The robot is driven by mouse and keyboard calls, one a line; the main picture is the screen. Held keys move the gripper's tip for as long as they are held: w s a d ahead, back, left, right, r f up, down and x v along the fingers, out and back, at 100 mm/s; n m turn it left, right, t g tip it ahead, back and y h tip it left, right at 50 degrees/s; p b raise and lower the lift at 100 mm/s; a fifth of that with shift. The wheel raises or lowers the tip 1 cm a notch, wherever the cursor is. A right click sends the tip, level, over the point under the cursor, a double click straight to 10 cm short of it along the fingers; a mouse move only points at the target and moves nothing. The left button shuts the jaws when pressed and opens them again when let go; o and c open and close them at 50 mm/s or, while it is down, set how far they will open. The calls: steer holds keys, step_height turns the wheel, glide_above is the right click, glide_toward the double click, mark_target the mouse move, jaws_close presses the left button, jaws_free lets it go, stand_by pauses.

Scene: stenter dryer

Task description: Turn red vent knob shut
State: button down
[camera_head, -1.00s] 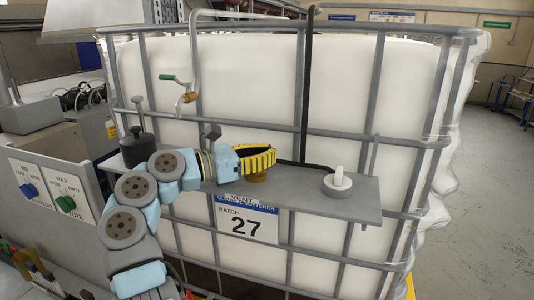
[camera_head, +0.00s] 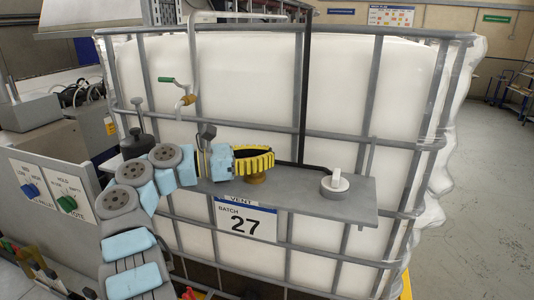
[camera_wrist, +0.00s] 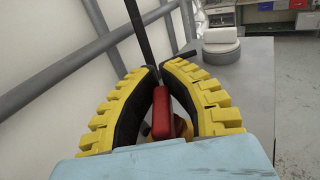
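The red vent knob (camera_wrist: 162,115) shows in the wrist view between the two yellow, black-lined fingers of my gripper (camera_wrist: 164,66). In the head view my gripper (camera_head: 268,158) points right over the grey shelf, just above a brass-coloured base (camera_head: 256,179). The red part is hidden there by the yellow finger. A VENT label (camera_head: 243,198) is on the shelf's front edge below.
A white-handled round valve (camera_head: 335,184) stands on the shelf (camera_head: 365,200) to the right. A green-handled brass tap (camera_head: 185,101) is behind. A dark weight-like object (camera_head: 137,143) is at the shelf's left end. The caged white tank (camera_head: 250,90) stands behind.

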steer(key=shift+a+g, duration=0.15)
steer(key=shift+g, duration=0.15)
stand_by(0.5)
steer(key=c, duration=1.1)
jaws_free()
steer(key=shift+s+a+f, duration=0.1)
steer(key=shift+d+f, duration=0.1)
steer(key=shift+d, duration=0.15)
steer(key=shift+w+n+t+y+b, duration=0.15)
steer(key=shift+n+t+b, duration=0.35)
steer(key=shift+t, duration=0.35)
steer(key=shift+w+n+t+y+b, duration=0.15)
steer(key=shift+n+t+b, duration=0.15)
steer(key=shift+t+b, duration=0.45)
steer(key=shift+a, duration=0.1)
steer(key=shift+n+t+y, duration=0.3)
steer(key=shift+n+t, duration=0.2)
steer(key=shift+t, duration=0.3)
